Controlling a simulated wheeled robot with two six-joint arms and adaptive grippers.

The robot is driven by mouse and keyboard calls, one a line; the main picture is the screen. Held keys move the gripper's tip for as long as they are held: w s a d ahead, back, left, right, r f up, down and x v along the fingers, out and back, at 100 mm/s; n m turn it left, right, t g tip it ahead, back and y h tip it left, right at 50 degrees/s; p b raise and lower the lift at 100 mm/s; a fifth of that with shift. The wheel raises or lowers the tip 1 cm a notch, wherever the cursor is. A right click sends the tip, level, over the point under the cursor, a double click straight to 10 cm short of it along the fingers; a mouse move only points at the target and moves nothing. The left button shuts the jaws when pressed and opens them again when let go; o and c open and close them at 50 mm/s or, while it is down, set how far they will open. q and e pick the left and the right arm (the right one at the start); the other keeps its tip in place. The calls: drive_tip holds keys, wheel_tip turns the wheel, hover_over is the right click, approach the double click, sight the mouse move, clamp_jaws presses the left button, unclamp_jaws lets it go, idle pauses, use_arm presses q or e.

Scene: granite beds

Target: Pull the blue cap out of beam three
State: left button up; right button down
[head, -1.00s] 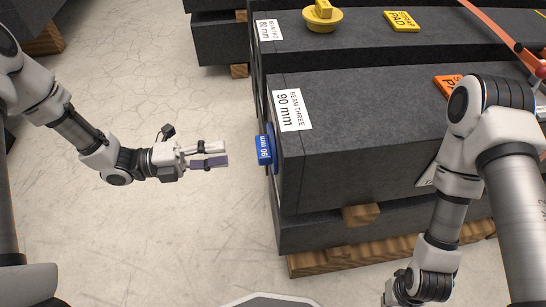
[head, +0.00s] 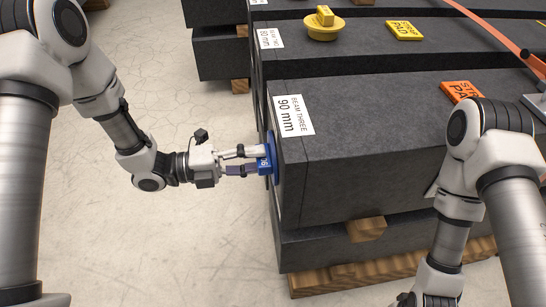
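Beam three (head: 390,140) is a dark granite block with a white "BEAM THREE 90 mm" label (head: 293,115) on top. The blue cap (head: 265,164) sits in its left end face, its raised grip facing left and its round flange against the beam. My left gripper (head: 257,160) is at the cap, its fingers reaching along the blue grip. The fingers overlap the grip in the view, and I cannot tell whether they press on it. My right arm comes in at the lower right; its gripper is outside the picture.
A yellow cap (head: 325,27) and a yellow strap pad (head: 404,30) lie on the beam behind. An orange strap pad (head: 461,91) lies on beam three near an orange strap (head: 500,35). Wooden blocks (head: 367,228) support the beams. The floor at left is clear.

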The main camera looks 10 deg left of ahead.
use_arm(q)
clamp_jaws()
drive_tip(key=shift+a, duration=0.25)
drive_tip(key=shift+s+a, duration=0.15)
drive_tip(key=shift+a, duration=0.2)
drive_tip(key=shift+p+v, duration=1.1)
drive_tip(key=shift+v, duration=1.3)
